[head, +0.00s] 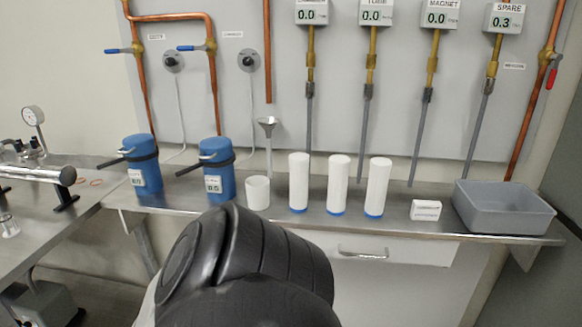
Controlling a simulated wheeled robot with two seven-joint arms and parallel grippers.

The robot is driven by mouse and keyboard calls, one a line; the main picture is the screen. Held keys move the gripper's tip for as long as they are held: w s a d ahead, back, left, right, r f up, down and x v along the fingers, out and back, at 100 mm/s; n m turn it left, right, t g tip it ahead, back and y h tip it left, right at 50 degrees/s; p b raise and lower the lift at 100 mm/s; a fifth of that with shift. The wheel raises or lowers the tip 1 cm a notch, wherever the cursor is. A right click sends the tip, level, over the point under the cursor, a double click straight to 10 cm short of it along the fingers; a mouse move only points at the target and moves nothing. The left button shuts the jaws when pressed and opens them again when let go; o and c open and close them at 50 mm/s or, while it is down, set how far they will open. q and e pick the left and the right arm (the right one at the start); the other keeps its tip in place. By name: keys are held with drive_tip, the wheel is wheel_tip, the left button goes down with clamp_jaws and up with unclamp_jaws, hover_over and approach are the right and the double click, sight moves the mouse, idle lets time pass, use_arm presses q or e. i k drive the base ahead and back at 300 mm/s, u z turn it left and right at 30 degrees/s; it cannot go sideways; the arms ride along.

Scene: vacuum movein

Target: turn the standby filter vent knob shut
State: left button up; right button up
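Two round grey knobs or dials are on the wall panel in the head view, a left one (173,61) and a right one (248,60). A thin pale line runs down from each. Two blue canisters, a left one (143,168) and a right one (217,172), stand on the bench, each with a black band, dark protruding handle and small display. I cannot tell which part is the standby filter vent knob; the small wall labels are too blurred to read. Neither gripper is in view. A black rounded arm link of mine fills the lower middle.
Copper pipes carry blue-handled valves (192,47) and a red handle (552,78). A white cup (258,192), several white cylinders (338,184), a small white box (424,210) and a grey tub (503,207) line the bench. A metal tube (30,173) lies left.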

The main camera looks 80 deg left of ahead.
sight(247, 61)
drive_tip(key=u, duration=2.4)
drive_tip(key=i, duration=0.1)
drive_tip(key=u, duration=0.95)
